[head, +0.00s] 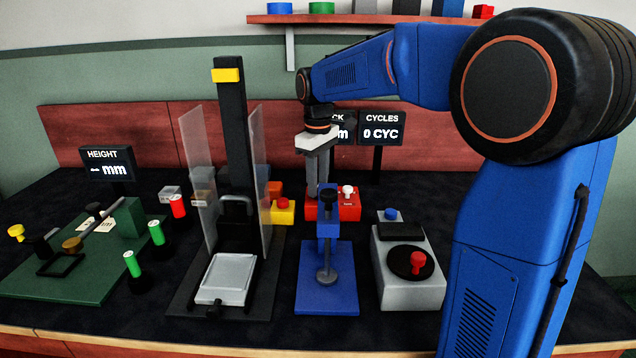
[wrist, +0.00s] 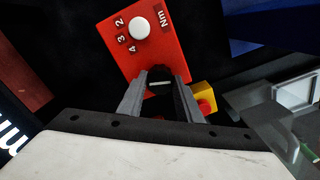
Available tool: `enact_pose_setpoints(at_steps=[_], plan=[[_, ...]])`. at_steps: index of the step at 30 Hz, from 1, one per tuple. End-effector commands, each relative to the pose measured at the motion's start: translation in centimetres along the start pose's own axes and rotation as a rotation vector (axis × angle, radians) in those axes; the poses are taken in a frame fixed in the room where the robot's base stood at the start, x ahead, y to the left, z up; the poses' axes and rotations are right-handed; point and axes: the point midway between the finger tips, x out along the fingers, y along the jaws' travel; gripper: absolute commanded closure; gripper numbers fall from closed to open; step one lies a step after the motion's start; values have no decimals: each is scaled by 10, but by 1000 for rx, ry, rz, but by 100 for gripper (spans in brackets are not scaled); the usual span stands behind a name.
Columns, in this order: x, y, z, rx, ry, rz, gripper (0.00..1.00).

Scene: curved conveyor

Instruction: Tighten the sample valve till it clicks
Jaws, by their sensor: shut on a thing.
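A red box (wrist: 150,45) carries a white knob (wrist: 139,28) with the marks 2, 3, 4 and Nm beside it. At its near edge my gripper (wrist: 160,82) is shut on a black knob (wrist: 160,76) with a pale line across its top, which I take to be the sample valve. In the head view my gripper (head: 318,190) points straight down at the left part of the red box (head: 348,210). The white knob (head: 348,190) stands to its right. The fingers hide the black knob there.
A blue clamp stand (head: 328,292) is in front of the red box. A grey box with a red crank (head: 408,300) is at right, and a yellow box with a red button (head: 283,212) is close at left. A clear guard panel (head: 258,180) stands further left.

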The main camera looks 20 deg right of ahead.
Motion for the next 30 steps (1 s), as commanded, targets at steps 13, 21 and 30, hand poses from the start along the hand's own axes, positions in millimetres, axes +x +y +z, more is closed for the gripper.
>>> enact_pose_setpoints(at_steps=[13,21,30], plan=[[-1,0,0,416,2,1,91],[-1,0,0,610,2,1,91],[-1,0,0,728,3,1,91]])
